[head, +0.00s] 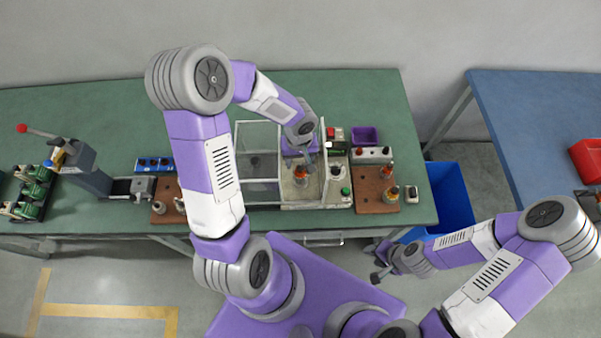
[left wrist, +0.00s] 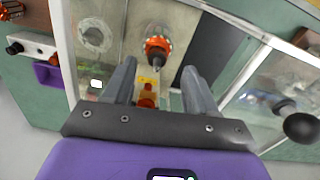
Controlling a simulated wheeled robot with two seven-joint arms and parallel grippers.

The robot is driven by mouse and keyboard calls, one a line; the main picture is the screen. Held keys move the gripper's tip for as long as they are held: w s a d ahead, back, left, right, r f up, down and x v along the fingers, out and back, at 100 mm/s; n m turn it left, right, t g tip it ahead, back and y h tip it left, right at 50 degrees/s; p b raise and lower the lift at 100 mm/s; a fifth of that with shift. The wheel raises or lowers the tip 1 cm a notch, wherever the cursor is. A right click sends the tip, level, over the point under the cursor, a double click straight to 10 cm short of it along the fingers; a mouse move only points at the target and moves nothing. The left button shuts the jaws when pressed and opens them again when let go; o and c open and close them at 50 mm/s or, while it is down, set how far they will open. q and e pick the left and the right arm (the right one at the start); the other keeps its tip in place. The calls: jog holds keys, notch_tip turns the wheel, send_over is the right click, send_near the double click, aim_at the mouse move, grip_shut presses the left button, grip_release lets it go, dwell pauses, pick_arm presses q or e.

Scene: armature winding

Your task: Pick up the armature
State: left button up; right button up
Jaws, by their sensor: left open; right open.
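An armature with an orange-copper winding (head: 301,174) stands in the winding machine (head: 339,188). In the left wrist view the armature (left wrist: 157,46) lies ahead of my fingertips, with its shaft pointing toward the space between them. My left gripper (head: 304,157) is over the machine, close to the armature; in the left wrist view (left wrist: 158,78) its fingers are apart with nothing held between them. My arm partly covers the machine in the head view. My right gripper (head: 381,267) is open and empty, low in front of the bench and away from the armature.
The machine's clear guard panels (head: 257,138) stand left of my left gripper, with a black-knobbed handle (left wrist: 300,128) nearby. A brown board (head: 371,203) with more armatures is at right, near a purple bin (head: 364,135). A blue bin (head: 452,195) stands beside the green bench (head: 380,95).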

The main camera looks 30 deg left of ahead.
aim_at(301, 164)
pick_arm(q)
notch_tip(301, 164, down, 4)
jog(key=shift+w+d+r, duration=0.1)
jog(key=shift+w+r, duration=0.05)
jog(key=shift+r, duration=0.05)
grip_shut()
dwell(0.4)
